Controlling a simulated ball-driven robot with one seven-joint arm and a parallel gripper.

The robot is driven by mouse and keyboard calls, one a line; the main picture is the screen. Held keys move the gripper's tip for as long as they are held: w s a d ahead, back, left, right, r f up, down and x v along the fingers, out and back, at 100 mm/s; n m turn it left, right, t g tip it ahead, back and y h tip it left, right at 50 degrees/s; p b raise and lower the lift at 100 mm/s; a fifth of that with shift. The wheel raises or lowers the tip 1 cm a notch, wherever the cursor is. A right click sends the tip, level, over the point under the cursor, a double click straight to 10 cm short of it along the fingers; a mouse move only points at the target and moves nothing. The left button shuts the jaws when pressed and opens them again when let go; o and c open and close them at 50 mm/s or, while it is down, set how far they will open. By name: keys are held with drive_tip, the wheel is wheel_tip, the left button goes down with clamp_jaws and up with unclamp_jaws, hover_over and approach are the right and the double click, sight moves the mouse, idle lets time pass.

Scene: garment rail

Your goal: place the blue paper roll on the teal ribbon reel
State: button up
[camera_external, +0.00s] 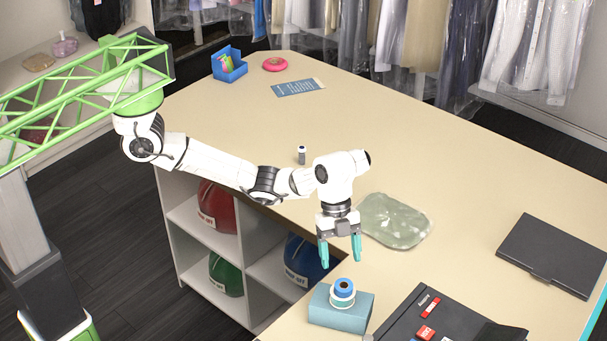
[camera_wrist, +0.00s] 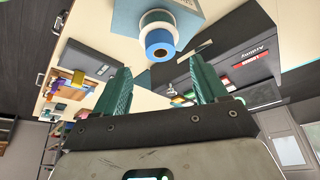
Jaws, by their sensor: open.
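The blue paper roll (camera_external: 345,285) sits on top of the teal ribbon reel (camera_external: 342,301), which rests on a light teal box (camera_external: 338,318) near the table's front edge. The two look stacked and roughly in line. My gripper (camera_external: 341,262) has teal fingers, is open and empty, and hangs just above the roll, apart from it. In the wrist view the fingers (camera_wrist: 160,72) are spread, with nothing between them.
A dark case (camera_external: 425,315) lies right of the box, and a closed black laptop-like case (camera_external: 555,257) farther right. A clear plastic packet (camera_external: 394,221) lies behind my gripper. A small grey bottle (camera_external: 301,156) stands near the left edge. The table's middle is largely clear.

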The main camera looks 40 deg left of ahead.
drive_tip(key=v, duration=0.5)
